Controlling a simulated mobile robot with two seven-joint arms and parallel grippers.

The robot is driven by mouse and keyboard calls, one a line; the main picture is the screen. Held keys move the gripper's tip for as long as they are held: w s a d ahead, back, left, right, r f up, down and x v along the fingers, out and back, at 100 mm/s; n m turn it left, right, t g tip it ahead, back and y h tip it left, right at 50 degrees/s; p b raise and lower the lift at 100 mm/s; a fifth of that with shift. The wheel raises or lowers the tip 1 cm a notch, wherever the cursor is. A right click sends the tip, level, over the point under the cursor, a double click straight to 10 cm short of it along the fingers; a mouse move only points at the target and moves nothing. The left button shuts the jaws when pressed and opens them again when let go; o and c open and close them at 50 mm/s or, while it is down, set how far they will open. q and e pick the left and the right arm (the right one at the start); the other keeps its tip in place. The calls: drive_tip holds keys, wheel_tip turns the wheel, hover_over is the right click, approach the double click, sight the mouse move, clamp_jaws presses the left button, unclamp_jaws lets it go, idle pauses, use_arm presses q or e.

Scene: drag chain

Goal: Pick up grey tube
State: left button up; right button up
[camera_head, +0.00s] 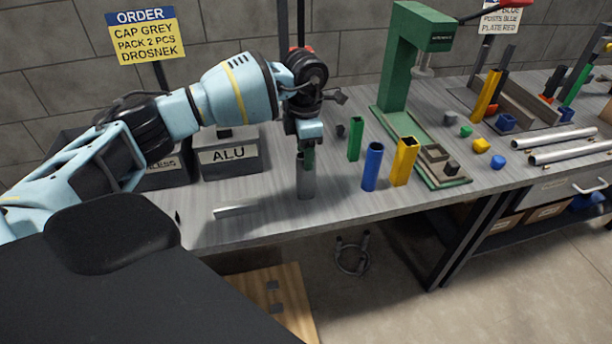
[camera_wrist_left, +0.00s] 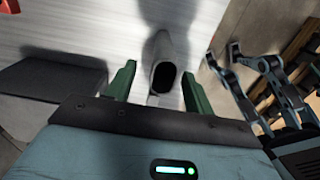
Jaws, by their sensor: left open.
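The grey tube (camera_head: 306,182) stands upright on the workbench near its front edge. My left gripper (camera_head: 308,152) is right above it, pointing down, with its fingers at the tube's upper end. In the left wrist view the tube (camera_wrist_left: 165,58) shows its dark open end between the two green fingers of the open gripper (camera_wrist_left: 154,85). Gaps show on both sides, so the fingers appear apart from the tube. My right gripper is not seen in the head view.
Green (camera_head: 355,139), blue (camera_head: 372,167) and yellow (camera_head: 404,161) tubes stand to the right. A green press (camera_head: 395,70) is behind them. The ALU bin (camera_head: 230,157) is at the left. A flat metal piece (camera_head: 235,210) lies near the bench's front edge.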

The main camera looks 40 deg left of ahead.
sight(306, 177)
use_arm(q)
drive_tip(key=shift+d+f, duration=0.2)
drive_tip(key=shift+f, duration=2)
drive_tip(key=shift+s, duration=0.1)
drive_tip(key=c, duration=1.1)
